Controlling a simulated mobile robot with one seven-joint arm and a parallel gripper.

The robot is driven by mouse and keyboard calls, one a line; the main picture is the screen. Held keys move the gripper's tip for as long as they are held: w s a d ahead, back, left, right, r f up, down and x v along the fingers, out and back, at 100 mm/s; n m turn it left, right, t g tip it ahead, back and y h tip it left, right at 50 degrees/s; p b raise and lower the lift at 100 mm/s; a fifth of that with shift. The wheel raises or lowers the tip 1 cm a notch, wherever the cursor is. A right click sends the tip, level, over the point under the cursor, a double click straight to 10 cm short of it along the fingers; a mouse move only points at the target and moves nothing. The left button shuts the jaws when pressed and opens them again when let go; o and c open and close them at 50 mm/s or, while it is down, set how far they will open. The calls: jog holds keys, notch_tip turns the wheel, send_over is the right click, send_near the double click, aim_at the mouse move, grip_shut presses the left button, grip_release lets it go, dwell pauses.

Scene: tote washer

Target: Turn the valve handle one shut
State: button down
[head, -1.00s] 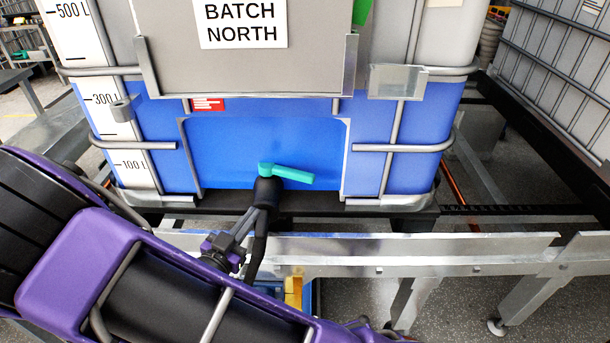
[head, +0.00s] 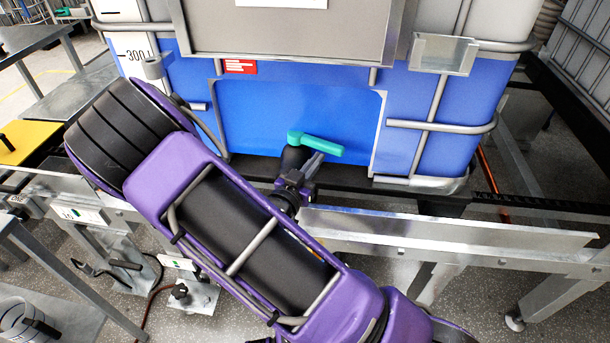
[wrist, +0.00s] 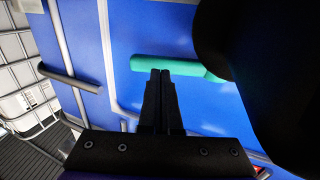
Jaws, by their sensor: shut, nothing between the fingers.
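The teal valve handle (head: 318,145) sits on the black valve (head: 293,160) at the front of the blue tank. It points right and slightly down from its pivot. My gripper (head: 318,156) is just below the handle, right of the valve body. Its two fingers are shut together and empty. In the wrist view the handle (wrist: 195,68) lies across the picture, and the fingertips of my gripper (wrist: 160,72) overlap its lower edge. I cannot tell whether they touch it. A large dark shape at the right hides one end of the handle there.
The tank stands in a metal cage (head: 430,127) with a metal box (head: 443,53) on its bars. A metal rail (head: 450,235) runs in front, below the valve. A red label (head: 240,67) is on the tank. Tables stand at the left.

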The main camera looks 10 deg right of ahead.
aim_at(329, 151)
jog(key=shift+x, duration=0.95)
jog(key=shift+w+d, duration=0.1)
jog(key=shift+w+d, duration=0.1)
jog(key=shift+d, duration=0.1)
jog(key=shift+w+d+f+b, duration=0.1)
jog(key=shift+w+d+b, duration=0.3)
jog(key=shift+d, duration=0.2)
jog(key=shift+w+d+f+b, duration=0.1)
jog(key=shift+w+d+b, duration=0.35)
jog(key=shift+d, duration=0.15)
jog(key=shift+r, duration=0.25)
